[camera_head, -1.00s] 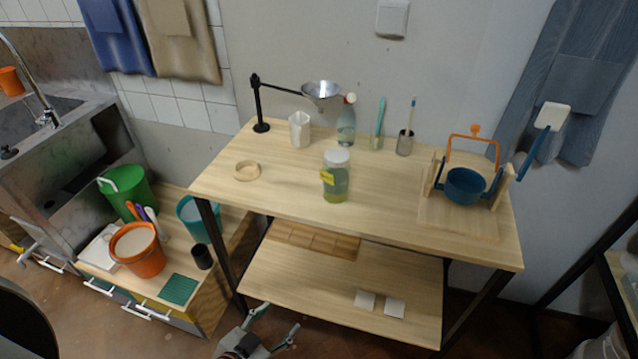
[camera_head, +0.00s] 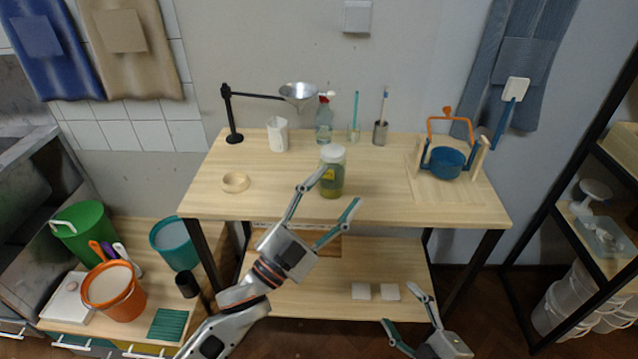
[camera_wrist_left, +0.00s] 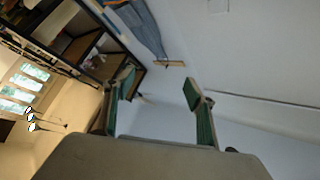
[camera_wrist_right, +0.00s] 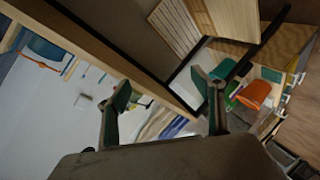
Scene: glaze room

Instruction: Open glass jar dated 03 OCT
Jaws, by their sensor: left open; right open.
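A glass jar (camera_head: 331,186) with a white lid (camera_head: 332,153) and yellow-green contents stands upright on the wooden worktable (camera_head: 275,205). A yellow label shows on it, but its date is too small to read. My left gripper (camera_head: 336,190) is open and empty, its fingers pointing up toward the jar. My right gripper (camera_head: 399,304) is open and empty, low in front of the table at the right. Neither wrist view shows the jar clearly.
A funnel on a black stand (camera_head: 231,125), a white pitcher (camera_head: 278,134), a spray bottle (camera_head: 324,120) and a brush cup (camera_head: 380,133) stand behind. A wooden ring (camera_head: 235,182) lies left. A blue pot in a frame (camera_head: 446,161) stands right. Table surface beside the jar is clear.

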